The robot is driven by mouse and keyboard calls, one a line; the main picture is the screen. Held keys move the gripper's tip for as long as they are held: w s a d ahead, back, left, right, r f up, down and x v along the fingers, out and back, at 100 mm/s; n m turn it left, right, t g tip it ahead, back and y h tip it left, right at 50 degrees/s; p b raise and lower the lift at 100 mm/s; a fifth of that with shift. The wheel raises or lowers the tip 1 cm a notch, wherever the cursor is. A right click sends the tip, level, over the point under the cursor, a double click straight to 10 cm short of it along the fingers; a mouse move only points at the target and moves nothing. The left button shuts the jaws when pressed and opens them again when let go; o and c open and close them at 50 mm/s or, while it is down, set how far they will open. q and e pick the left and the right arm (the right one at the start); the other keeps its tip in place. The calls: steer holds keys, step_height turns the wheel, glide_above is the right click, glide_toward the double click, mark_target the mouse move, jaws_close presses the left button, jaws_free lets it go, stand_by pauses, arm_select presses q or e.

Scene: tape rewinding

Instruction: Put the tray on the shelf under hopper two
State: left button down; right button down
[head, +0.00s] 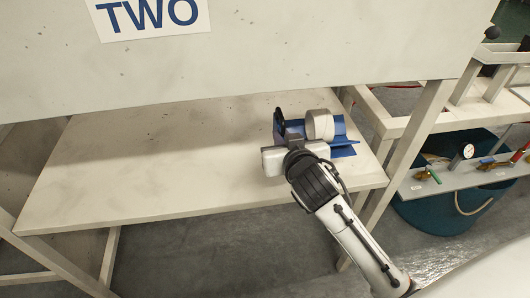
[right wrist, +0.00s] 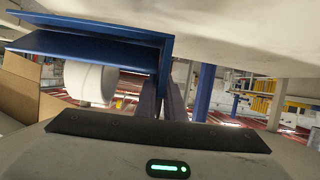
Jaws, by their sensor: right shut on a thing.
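The shelf (head: 130,165) is a pale board under the hopper (head: 290,50), which carries a sign (head: 150,14) reading TWO. The blue tray (head: 344,150) is over the right end of the shelf in the head view, with a white roll (head: 320,124) at it. My right gripper (head: 284,132) is shut on the tray at its left side. In the right wrist view the blue tray (right wrist: 85,50) fills the upper left, with the white roll (right wrist: 90,82) against it. Whether the tray touches the shelf is unclear. My left gripper is out of view.
The left and middle of the shelf are bare. A slanted leg (head: 410,150) stands just right of the shelf. Beyond it are a teal tub (head: 435,212) and a panel with a gauge (head: 467,151) and valves. The hopper overhangs the back of the shelf.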

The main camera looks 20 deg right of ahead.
step_height(320, 180, down, 7)
steer(key=shift+f+b, duration=0.2)
steer(key=shift+b, duration=0.45)
steer(key=shift+f, duration=0.15)
steer(key=c, duration=1.8)
jaws_free()
steer(key=shift+c, duration=0.2)
steer(key=shift+s, duration=0.1)
steer(key=v, duration=1.1)
steer(key=s+a+f+n+g+y, duration=0.2)
steer(key=s+f, duration=0.5)
steer(key=f, duration=0.4)
steer(key=s+a+f+n+g+y+p, duration=0.1)
steer(key=s+a+f+n+g+y, duration=0.1)
steer(key=s+a+f, duration=0.3)
step_height(320, 180, down, 6)
steer(key=s+y, duration=0.1)
steer(key=s, duration=0.2)
steer(key=shift+n+y, duration=0.3)
steer(key=shift+y, duration=0.1)
